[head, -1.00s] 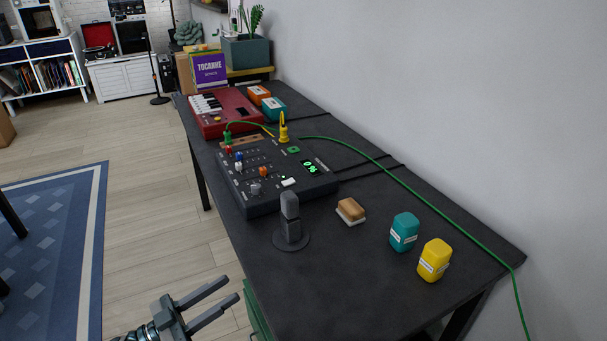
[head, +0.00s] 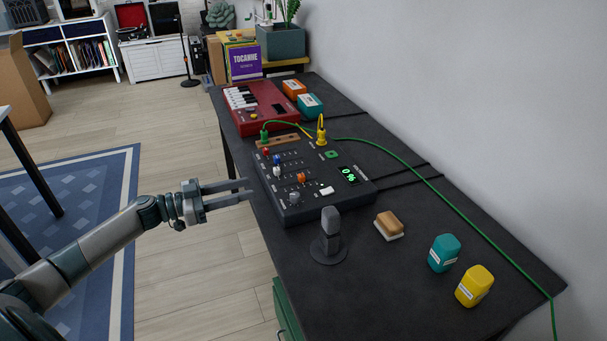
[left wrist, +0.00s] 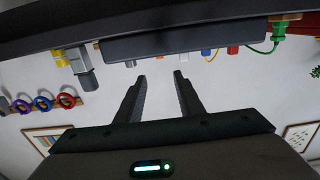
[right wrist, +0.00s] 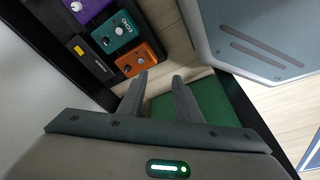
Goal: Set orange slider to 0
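The orange slider knob (head: 301,178) sits on the dark mixer (head: 335,189) on the black desk, between the white, blue and red knobs and the lit display (head: 348,175), which seems to read 0%. It also shows in the left wrist view (left wrist: 184,57), where the mixer looks upside down. My left gripper (head: 248,189) is open and empty, just left of the mixer at the desk's near edge, pointing at it without touching. My right gripper (right wrist: 160,82) is open and empty, seen only in the right wrist view, near a green surface and several pedals.
A grey microphone (head: 330,234) stands in front of the mixer. A brush (head: 389,226), a teal shaker (head: 444,253) and a yellow shaker (head: 474,286) are to its right. A red keyboard (head: 260,107) is behind.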

